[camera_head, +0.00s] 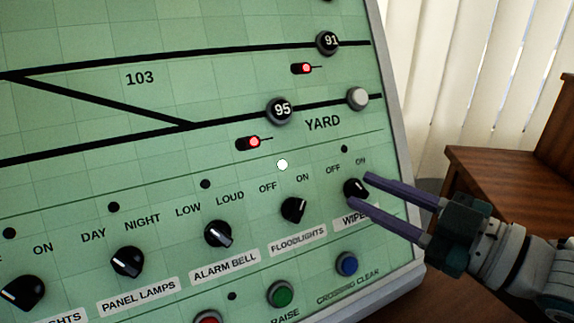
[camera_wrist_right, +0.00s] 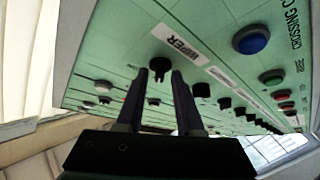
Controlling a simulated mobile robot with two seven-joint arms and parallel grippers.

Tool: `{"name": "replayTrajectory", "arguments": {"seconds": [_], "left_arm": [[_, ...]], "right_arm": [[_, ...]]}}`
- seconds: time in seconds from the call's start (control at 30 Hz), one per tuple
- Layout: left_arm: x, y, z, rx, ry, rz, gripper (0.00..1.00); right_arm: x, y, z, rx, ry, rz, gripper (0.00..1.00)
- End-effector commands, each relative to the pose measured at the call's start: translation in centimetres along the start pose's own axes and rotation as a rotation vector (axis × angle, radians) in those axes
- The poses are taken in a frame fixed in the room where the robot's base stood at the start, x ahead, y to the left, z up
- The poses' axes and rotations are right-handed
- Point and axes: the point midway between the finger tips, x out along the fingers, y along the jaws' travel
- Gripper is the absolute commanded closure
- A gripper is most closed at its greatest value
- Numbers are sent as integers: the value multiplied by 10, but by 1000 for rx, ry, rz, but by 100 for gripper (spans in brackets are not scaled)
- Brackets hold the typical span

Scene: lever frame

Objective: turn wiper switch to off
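The wiper switch (camera_head: 355,188) is a black rotary knob at the right end of the knob row on the green panel. OFF is printed to its upper left and ON above it. Its pale pointer mark seems to lean up and right, towards ON. My right gripper (camera_head: 359,190) reaches in from the right with its two purple fingers apart, one above and one below the knob. In the right wrist view the knob (camera_wrist_right: 160,67) shows between the fingertips; whether they touch it I cannot tell. The WIPER label is partly hidden by the lower finger. My left gripper is not in view.
The floodlights knob (camera_head: 294,210) is just left of the wiper switch, with the alarm bell knob (camera_head: 218,234) and panel lamps knob (camera_head: 127,261) further left. A blue button (camera_head: 346,264) and a green button (camera_head: 280,293) lie below. Wooden furniture (camera_head: 510,185) stands at right.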

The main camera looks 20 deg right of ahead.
Motion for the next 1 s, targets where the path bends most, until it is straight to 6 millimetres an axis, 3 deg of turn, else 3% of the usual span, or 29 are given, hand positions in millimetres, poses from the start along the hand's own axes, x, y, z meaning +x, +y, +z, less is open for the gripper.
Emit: {"name": "replayTrajectory", "arguments": {"seconds": [0.4, 0.8, 1.0], "left_arm": [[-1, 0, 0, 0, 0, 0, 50], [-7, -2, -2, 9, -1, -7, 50], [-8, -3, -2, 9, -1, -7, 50]], "right_arm": [[-7, 0, 0, 3, -1, 0, 55], [-78, 0, 0, 2, -4, -2, 55], [-98, 0, 0, 1, 0, 0, 55]]}}
